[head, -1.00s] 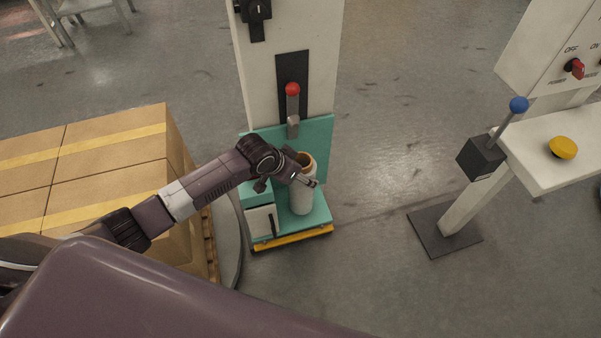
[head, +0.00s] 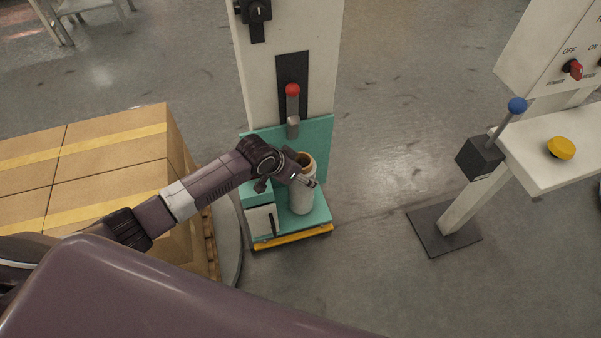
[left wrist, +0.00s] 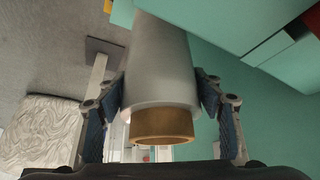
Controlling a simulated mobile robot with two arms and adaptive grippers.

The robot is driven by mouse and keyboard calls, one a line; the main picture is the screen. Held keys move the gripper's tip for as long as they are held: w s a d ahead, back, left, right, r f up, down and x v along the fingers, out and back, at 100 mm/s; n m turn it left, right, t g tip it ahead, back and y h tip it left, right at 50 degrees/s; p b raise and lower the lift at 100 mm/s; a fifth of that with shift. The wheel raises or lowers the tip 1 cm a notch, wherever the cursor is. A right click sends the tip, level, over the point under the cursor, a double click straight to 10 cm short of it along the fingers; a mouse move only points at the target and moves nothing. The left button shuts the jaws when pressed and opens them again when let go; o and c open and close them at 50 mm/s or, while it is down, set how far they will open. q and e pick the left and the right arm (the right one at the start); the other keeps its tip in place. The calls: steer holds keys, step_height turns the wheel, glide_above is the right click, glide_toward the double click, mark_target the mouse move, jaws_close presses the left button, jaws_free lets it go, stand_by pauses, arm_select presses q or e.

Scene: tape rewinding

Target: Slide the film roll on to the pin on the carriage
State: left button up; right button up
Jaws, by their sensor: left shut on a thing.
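The film roll (head: 301,196), white with a brown cardboard core, stands roughly upright over the teal carriage (head: 322,213). My left gripper (head: 304,180) is at the upper part of the roll. In the left wrist view the left gripper (left wrist: 165,105) has one blue-padded finger on each side of the film roll (left wrist: 160,70) and is shut on it. The core's open end (left wrist: 162,125) faces the wrist camera. The pin is not visible, and I cannot tell whether the roll is around it. My right gripper is not in view.
A white column (head: 322,60) with a red-knobbed lever (head: 292,90) rises behind the carriage. Stacked cartons (head: 90,160) stand at left. A control stand with a blue-knobbed lever (head: 517,105) and yellow button (head: 561,148) is at right. Floor between is clear.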

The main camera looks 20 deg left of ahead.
arm_select(q)
steer(key=shift+f, duration=0.5)
steer(key=o, duration=2.2)
steer(key=shift+c, duration=0.2)
steer(key=shift+s+f, duration=0.1)
steer(key=shift+f, duration=0.05)
steer(key=o, duration=0.4)
step_height(320, 180, up, 8)
steer(key=p, duration=0.8)
